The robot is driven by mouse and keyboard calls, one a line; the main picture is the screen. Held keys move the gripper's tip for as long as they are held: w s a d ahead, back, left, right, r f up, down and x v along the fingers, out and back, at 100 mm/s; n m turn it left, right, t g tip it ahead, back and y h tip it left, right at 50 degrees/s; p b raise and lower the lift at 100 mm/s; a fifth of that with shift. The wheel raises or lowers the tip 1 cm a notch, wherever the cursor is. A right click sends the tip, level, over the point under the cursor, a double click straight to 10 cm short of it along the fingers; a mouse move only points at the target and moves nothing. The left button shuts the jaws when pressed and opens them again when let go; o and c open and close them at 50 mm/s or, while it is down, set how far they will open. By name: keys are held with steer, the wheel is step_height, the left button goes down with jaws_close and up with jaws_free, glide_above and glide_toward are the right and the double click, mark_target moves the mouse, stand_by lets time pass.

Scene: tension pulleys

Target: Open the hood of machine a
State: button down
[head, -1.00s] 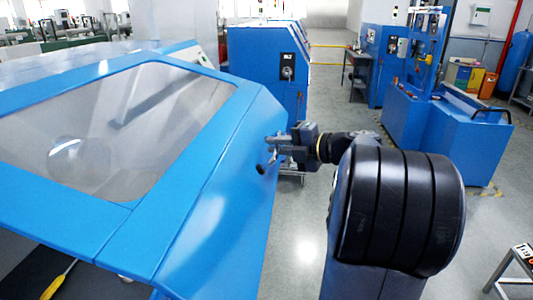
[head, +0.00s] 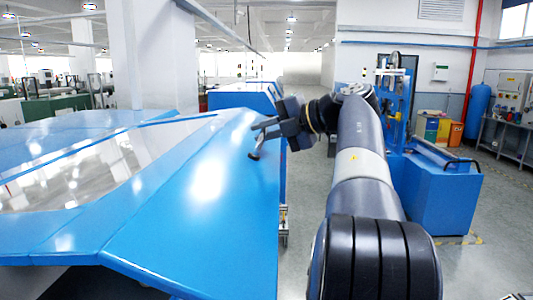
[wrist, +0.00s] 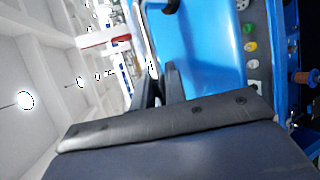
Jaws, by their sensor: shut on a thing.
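The blue hood (head: 215,200) with its clear window (head: 100,165) fills the left of the head view. Its front edge stands over a dark gap at the lower left, so the hood is raised. A small dark handle (head: 255,150) sits on its right side. My gripper (head: 264,130) is at this handle and shut on it; the exact contact is small in the picture. In the wrist view the fingers (wrist: 160,85) point at the blue surface, and a dark piece of the handle (wrist: 170,6) shows at the top edge.
Another blue machine (head: 243,98) stands behind the hood. A blue machine (head: 435,195) stands to the right, past my arm. The wrist view shows a panel with coloured buttons (wrist: 250,46). Grey floor (head: 305,220) is free between hood and arm.

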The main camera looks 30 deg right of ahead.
steer(key=shift+w+a+r, duration=0.1)
steer(key=shift+a+r, duration=0.05)
steer(key=shift+r, duration=0.75)
steer(key=shift+w+a+r, duration=0.1)
steer(key=shift+a+r, duration=0.05)
steer(key=shift+r, duration=0.75)
steer(key=c, duration=1.5)
jaws_free()
steer(key=shift+o, duration=0.2)
